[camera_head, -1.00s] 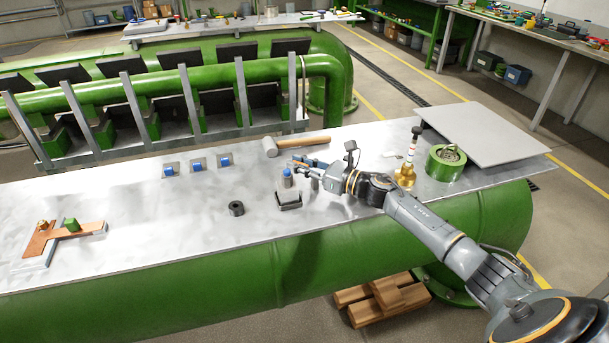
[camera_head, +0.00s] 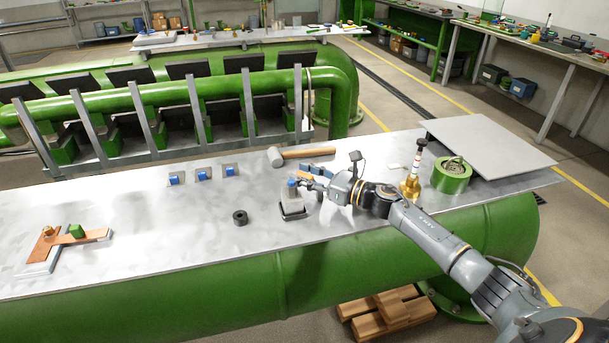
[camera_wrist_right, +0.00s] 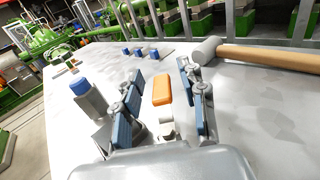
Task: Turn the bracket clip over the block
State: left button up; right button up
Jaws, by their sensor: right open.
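My right gripper (camera_head: 309,178) is open above the bench, beside a grey upright block (camera_head: 292,195) with a blue top, on a dark base. In the right wrist view the open fingers (camera_wrist_right: 157,78) stand either side of a small orange piece (camera_wrist_right: 162,90), with nothing gripped. The blue-topped block (camera_wrist_right: 88,98) is left of the left finger there, apart from the gap. A copper-coloured bracket (camera_head: 75,238) with a green block (camera_head: 77,231) lies at the bench's left. I cannot tell which part is the bracket clip. My left gripper is not in view.
A mallet (camera_head: 276,157) lies behind the gripper. Three blue-topped pieces (camera_head: 203,173) and a black ring (camera_head: 240,217) are left of it. A brass fitting (camera_head: 411,186), green round part (camera_head: 452,175) and grey plate (camera_head: 488,140) stand right. The bench's left-middle is largely clear.

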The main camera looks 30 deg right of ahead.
aim_at(304, 174)
notch_tip(304, 174, up, 10)
jog(key=shift+f, duration=0.1)
dwell(0.4)
